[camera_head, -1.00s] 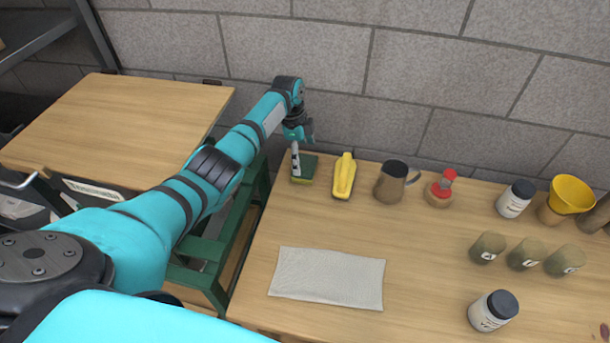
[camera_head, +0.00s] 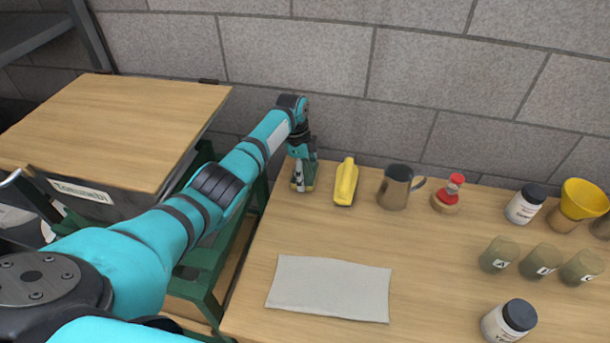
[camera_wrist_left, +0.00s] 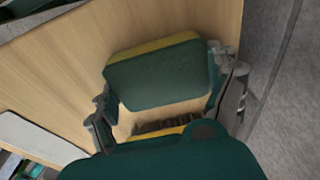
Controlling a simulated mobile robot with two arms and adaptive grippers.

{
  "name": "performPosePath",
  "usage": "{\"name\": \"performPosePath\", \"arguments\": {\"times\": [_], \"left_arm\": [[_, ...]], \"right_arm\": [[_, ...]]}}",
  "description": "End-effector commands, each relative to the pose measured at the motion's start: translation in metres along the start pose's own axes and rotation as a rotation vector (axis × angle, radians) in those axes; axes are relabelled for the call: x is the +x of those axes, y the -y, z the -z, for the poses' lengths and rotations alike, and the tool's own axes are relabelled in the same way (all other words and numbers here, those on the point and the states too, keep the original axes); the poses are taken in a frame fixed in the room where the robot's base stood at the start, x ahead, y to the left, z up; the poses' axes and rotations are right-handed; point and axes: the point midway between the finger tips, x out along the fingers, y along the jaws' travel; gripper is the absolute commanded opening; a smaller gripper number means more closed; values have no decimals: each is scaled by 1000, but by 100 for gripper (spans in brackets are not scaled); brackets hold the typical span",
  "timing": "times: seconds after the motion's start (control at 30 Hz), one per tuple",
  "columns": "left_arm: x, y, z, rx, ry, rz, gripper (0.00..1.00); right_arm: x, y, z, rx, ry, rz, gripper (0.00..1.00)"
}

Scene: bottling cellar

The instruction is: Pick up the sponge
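The sponge is a green and yellow block near the table's back left corner. In the left wrist view the sponge (camera_wrist_left: 158,78) shows its dark green face, with yellow along its upper edge. My left gripper (camera_head: 302,187) points down over it in the head view and hides most of it. In the left wrist view my left gripper (camera_wrist_left: 165,85) has its fingers wide apart, one at each side of the sponge. I cannot tell whether they touch it. My right gripper is in neither view.
A yellow brush (camera_head: 345,183) lies close right of the gripper. Further right stand a metal jug (camera_head: 394,188), a red-topped item (camera_head: 449,194) and several jars. A pale cloth (camera_head: 330,288) lies in front. The block wall (camera_head: 420,90) rises close behind. The table's middle is clear.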

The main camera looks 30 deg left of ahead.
Motion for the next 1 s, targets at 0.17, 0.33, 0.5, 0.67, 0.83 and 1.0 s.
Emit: {"name": "performPosePath", "arguments": {"times": [0.17,0.33,0.5,0.67,0.83,1.0], "left_arm": [[1,0,0,0,0,0,75],[-1,0,0,0,0,0,75],[-12,1,1,0,0,3,75],[-36,-2,5,2,-1,2,75],[-36,-27,8,2,1,0,75],[-37,-57,13,2,1,0,75]], "right_arm": [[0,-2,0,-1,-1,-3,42],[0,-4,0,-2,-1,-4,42],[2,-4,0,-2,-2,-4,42],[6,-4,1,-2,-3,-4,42],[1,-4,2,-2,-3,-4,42],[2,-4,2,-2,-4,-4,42]]}}
